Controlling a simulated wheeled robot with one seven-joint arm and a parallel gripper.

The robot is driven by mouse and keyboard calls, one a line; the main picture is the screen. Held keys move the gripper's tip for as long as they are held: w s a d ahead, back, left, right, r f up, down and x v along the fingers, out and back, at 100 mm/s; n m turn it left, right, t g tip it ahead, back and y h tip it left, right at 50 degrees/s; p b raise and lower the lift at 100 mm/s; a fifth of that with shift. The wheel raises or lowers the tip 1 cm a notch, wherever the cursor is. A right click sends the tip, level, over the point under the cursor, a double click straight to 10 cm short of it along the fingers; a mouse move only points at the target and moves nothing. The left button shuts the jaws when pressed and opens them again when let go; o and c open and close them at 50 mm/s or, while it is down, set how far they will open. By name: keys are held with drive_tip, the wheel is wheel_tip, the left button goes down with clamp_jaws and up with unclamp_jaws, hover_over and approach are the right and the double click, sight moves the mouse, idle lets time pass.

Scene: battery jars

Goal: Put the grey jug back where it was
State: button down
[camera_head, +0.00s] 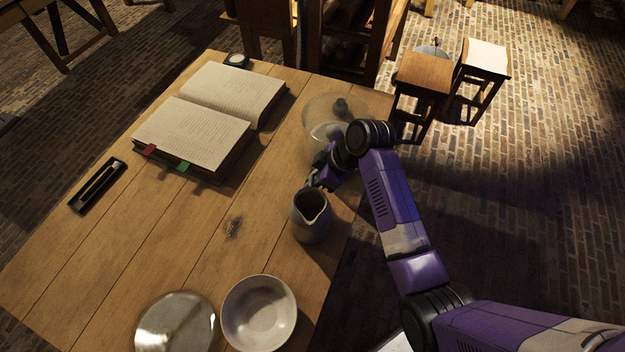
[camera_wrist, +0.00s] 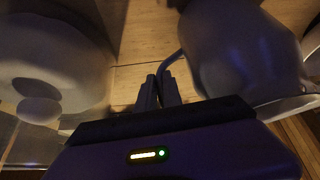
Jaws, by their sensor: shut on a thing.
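The grey jug (camera_head: 311,222) is near the right edge of the wooden table in the head view, roughly upright with its dark opening facing up. It fills the upper right of the wrist view (camera_wrist: 245,50). My gripper (camera_head: 314,183) is at the jug's far side and is shut on its thin handle; the fingers (camera_wrist: 160,90) meet at the handle in the wrist view. I cannot tell whether the jug's base touches the table.
A clear glass vessel (camera_head: 322,108) stands behind my gripper, close to my arm. A white bowl (camera_head: 258,313) and a round metal plate (camera_head: 176,326) are at the near edge. An open book (camera_head: 193,135) and a pen tray (camera_head: 97,186) lie left. The middle boards are clear.

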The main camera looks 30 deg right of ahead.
drive_tip(key=c, duration=1.5)
unclamp_jaws()
drive_tip(key=shift+f, duration=0.1)
drive_tip(key=shift+r, duration=0.25)
drive_tip(key=v, duration=1.2)
drive_tip(key=shift+f, duration=0.1)
